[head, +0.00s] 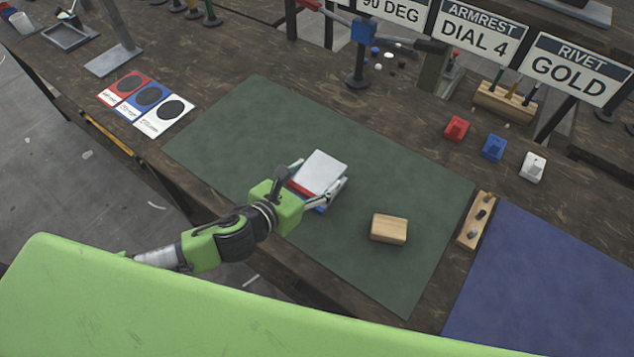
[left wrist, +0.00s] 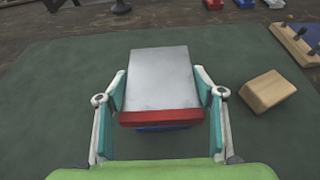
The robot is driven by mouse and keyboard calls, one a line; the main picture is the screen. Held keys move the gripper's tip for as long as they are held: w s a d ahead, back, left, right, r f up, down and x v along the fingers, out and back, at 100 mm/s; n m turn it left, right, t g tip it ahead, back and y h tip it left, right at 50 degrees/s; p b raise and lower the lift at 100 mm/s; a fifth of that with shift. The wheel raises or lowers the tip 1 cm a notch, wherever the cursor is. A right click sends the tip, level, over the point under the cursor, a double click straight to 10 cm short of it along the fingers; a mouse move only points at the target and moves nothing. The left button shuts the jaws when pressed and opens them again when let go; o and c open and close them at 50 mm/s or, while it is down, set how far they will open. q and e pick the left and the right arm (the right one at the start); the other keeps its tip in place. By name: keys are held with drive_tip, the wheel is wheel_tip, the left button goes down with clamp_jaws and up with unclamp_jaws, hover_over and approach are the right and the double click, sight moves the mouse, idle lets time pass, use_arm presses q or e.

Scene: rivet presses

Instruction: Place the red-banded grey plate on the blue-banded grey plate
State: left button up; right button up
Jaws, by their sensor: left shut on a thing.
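The red-banded grey plate (head: 323,170) is between the fingers of my left gripper (head: 313,182), above the green mat. In the left wrist view the left gripper (left wrist: 163,103) has a finger against each side of the red-banded plate (left wrist: 160,85), with the red band facing me. The blue-banded grey plate (head: 321,209) is directly under it, mostly hidden; its blue edge also shows in the left wrist view (left wrist: 161,128). I cannot tell whether the two plates touch. My right gripper is in neither view.
A wooden block (head: 388,229) lies on the green mat (head: 240,130), right of the plates. A wooden holder (head: 476,220) stands at the mat's right edge by a blue mat (head: 560,290). Red (head: 456,128), blue (head: 494,147) and white (head: 533,166) blocks stand behind. The mat's left part is clear.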

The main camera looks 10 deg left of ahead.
sight(317, 185)
use_arm(q)
drive_tip(key=shift+w+d+f, duration=0.2)
drive_tip(key=shift+w+f, duration=0.45)
drive_tip(key=shift+w, duration=0.05)
wheel_tip(317, 185, down, 3)
drive_tip(key=shift+w+f, duration=0.1)
drive_tip(key=shift+f, duration=0.1)
drive_tip(key=shift+f, duration=0.15)
drive_tip(key=o, duration=1.7)
